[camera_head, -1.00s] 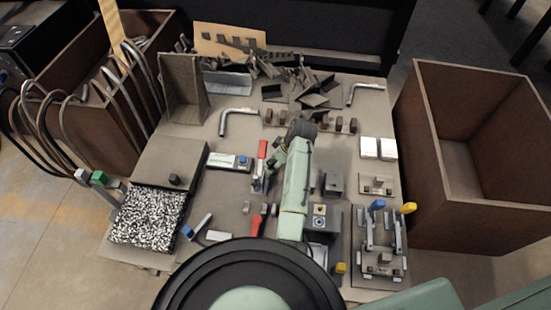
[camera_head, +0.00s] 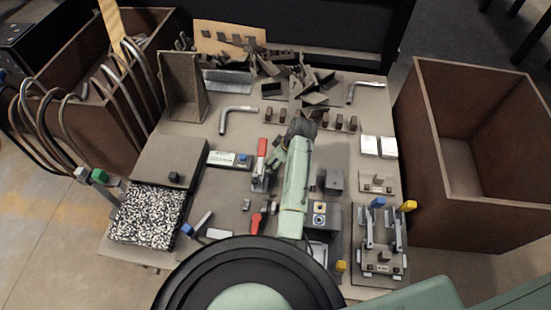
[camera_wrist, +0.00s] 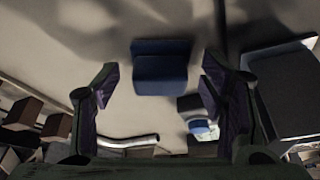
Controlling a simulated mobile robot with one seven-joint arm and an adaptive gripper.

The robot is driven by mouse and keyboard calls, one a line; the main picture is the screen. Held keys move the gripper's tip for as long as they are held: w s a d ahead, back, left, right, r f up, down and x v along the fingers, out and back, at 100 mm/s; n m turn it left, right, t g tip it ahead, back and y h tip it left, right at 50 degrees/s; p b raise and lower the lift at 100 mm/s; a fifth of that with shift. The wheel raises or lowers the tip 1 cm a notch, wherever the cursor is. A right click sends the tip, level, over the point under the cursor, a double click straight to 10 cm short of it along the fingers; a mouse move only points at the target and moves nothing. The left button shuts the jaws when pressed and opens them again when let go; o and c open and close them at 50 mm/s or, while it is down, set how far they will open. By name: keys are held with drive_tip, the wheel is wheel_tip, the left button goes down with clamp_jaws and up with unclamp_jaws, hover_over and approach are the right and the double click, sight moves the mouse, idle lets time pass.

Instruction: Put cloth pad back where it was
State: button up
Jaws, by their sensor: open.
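In the wrist view a dark blue, block-like piece (camera_wrist: 160,68) lies on the work surface beyond my fingers. It may be the cloth pad, but I cannot be sure from its look. My gripper (camera_wrist: 158,80) is open, with one finger on each side of this piece in the picture and bare gaps on both sides. Nothing is held between the fingers. In the head view my arm reaches over the middle of the board (camera_head: 210,130), and I cannot pick out the blue piece there.
A red-handled clamp (camera_head: 262,150) stands left of my arm. A speckled pad (camera_head: 148,213) lies front left. An empty brown box (camera_head: 425,150) stands beside the board.

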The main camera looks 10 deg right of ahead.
drive_tip(key=v, duration=1.2)
drive_tip(key=shift+r, duration=0.2)
drive_tip(key=shift+w+a, duration=0.1)
